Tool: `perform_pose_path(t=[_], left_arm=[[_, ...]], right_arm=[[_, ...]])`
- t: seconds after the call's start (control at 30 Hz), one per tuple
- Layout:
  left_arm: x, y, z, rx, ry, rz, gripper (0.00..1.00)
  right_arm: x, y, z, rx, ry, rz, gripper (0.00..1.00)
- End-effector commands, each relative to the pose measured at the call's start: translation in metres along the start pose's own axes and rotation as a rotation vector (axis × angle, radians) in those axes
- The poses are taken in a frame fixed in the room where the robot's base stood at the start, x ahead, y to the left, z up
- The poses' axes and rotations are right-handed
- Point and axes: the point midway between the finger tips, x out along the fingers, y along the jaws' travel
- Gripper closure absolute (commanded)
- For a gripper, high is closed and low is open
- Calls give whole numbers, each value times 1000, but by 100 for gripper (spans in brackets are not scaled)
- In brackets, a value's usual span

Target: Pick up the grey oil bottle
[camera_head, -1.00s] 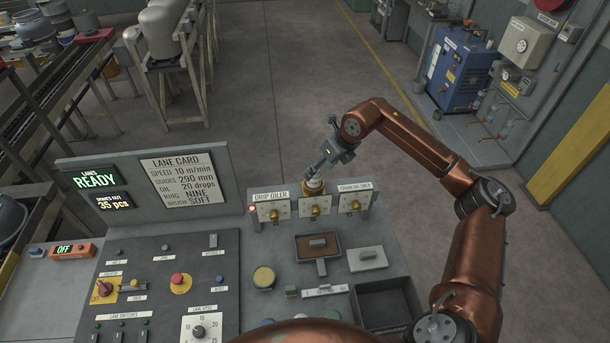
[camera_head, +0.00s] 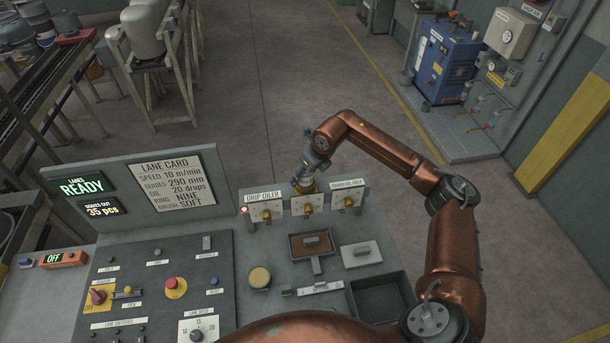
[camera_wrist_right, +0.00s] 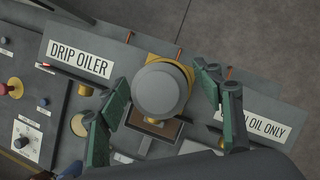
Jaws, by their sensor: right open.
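A grey round-topped object (camera_wrist_right: 160,92), which looks like the grey oil bottle, stands on the drip oiler (camera_head: 263,196) and shows from above in the right wrist view. In the head view only a small pale part of it (camera_head: 307,186) shows above a brass-coloured base; my gripper hides the rest. My right gripper (camera_head: 304,178) is open at its top. In the right wrist view its green fingers (camera_wrist_right: 162,88) lie on either side of the grey top, with a gap visible on each side. My left gripper is out of view.
The control panel (camera_head: 150,255) with its lane card (camera_head: 172,180) lies left of the oiler. A brown tray (camera_head: 311,244), a pale block (camera_head: 361,254) and an open dark bin (camera_head: 380,297) lie in front. A second sign (camera_wrist_right: 262,126) stands right of the oiler.

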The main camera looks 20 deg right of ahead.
Motion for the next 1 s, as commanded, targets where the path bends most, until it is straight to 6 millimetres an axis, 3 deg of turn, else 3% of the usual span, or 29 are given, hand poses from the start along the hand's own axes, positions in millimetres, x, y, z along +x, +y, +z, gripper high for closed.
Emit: perform_pose_path(t=[0.27, 1.0], left_arm=[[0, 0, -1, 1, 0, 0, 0], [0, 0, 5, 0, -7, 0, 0]], right_arm=[[4, 0, -1, 0, 1, 0, 41], [3, -1, 0, 1, -1, -1, 88]])
